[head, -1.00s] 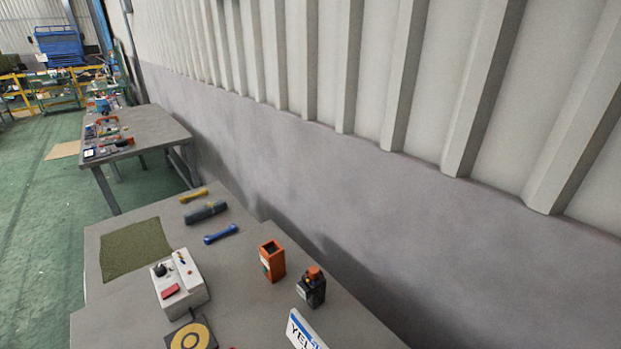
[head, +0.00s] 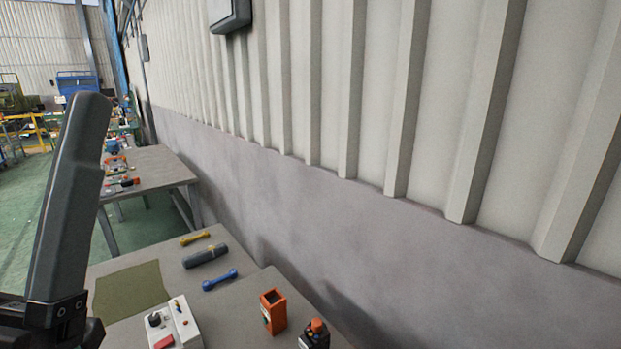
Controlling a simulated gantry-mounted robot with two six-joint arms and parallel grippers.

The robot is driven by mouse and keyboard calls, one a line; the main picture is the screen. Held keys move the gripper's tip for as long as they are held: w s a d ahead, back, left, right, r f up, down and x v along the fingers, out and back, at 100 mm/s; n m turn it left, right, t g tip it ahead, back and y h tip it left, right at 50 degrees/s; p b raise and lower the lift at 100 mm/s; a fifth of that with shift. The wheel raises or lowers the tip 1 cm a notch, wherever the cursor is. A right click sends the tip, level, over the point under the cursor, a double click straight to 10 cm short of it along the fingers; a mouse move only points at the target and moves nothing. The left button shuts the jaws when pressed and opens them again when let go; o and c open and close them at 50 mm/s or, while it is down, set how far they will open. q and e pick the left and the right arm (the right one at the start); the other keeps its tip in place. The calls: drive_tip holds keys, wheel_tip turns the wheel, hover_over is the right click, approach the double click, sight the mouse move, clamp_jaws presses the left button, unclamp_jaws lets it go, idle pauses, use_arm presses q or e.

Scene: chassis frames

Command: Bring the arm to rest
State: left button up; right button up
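A long dark part of my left arm (head: 68,200) stands upright at the left edge of the head view, very close to the camera. It rises from a black bolted bracket at the lower left and looks like a single gripper finger. No second finger shows, so I cannot tell whether the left gripper is open or shut. Nothing is seen held by it. My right gripper is out of view.
The grey table (head: 235,262) holds a green mat (head: 130,290), white control box (head: 172,322), orange holder (head: 273,310), dark orange-capped bottle (head: 315,335), blue tool (head: 220,280), grey roll (head: 205,256) and yellow tool (head: 194,238). A ribbed wall (head: 400,110) runs along the right.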

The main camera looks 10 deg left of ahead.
use_arm(q)
drive_tip(key=w+d+f+n+g+h, duration=0.1)
drive_tip(key=w+d+f+g+h, duration=0.1)
drive_tip(key=w+f+h, duration=0.15)
wheel_tip(320, 180, up, 34)
drive_tip(key=p, duration=3.3)
drive_tip(key=shift+w+a+n+g+p, duration=0.25)
drive_tip(key=shift+a+n+g+p, duration=0.05)
drive_tip(key=shift+a+n, duration=0.1)
drive_tip(key=shift+y, duration=0.25)
